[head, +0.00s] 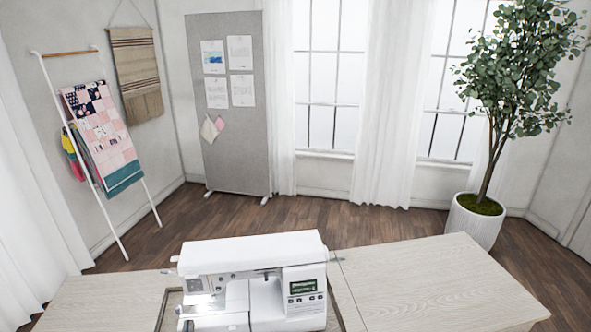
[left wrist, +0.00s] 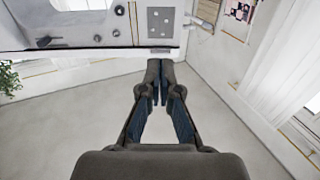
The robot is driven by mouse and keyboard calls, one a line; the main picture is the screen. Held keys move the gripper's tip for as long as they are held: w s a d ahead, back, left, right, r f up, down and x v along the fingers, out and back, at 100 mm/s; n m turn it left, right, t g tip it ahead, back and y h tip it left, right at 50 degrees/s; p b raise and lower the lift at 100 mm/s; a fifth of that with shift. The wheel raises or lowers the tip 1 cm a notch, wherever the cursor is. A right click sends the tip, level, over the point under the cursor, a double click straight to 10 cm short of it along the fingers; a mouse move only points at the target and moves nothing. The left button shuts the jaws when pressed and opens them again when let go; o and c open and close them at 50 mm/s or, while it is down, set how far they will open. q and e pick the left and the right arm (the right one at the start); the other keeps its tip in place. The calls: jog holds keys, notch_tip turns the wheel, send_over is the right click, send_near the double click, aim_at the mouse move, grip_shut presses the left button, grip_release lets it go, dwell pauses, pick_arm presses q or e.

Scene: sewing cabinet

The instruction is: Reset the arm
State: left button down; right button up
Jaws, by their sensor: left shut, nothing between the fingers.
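My left gripper (left wrist: 160,88) shows in the left wrist view, coming up from the bottom middle. Its two dark fingers come together at the tips, with nothing between them. A gap shows between the finger links lower down. I cannot make out either gripper in the head view, and my right gripper shows in neither view. The white sewing machine (head: 250,268) stands at the bottom middle of the head view, its lamp lit and its small screen on.
The pale wooden cabinet top (head: 440,280) is bare to the right of the machine. Farther back stand a quilt ladder (head: 103,135), a grey pinboard (head: 235,150) and a potted tree (head: 476,220). Dark wooden floor (head: 300,215) lies open behind the cabinet.

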pick_arm(q)
jog(key=s+d+f+g+h, duration=0.1)
jog(key=s+f+g, duration=0.1)
jog(key=s+f, duration=0.3)
jog(key=s+d+f+g, duration=0.1)
jog(key=s+f+g, duration=0.2)
jog(key=f, duration=0.4)
jog(key=s+d+f+m+g+h, duration=0.1)
jog(key=s+d+f+g, duration=0.3)
jog(key=s, duration=0.5)
jog(key=s+d+f+m+g+h, duration=0.1)
jog(key=s+d+f+m+g, duration=0.15)
jog(key=s+f, duration=0.45)
jog(key=s+d+f+m+g+h, duration=0.15)
jog(key=s+f+g, duration=0.3)
jog(key=s, duration=0.55)
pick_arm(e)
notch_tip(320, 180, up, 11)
pick_arm(q)
jog(key=s+f+p, duration=0.3)
jog(key=f+p, duration=0.1)
jog(key=f, duration=1.9)
jog(key=shift+p, duration=0.3)
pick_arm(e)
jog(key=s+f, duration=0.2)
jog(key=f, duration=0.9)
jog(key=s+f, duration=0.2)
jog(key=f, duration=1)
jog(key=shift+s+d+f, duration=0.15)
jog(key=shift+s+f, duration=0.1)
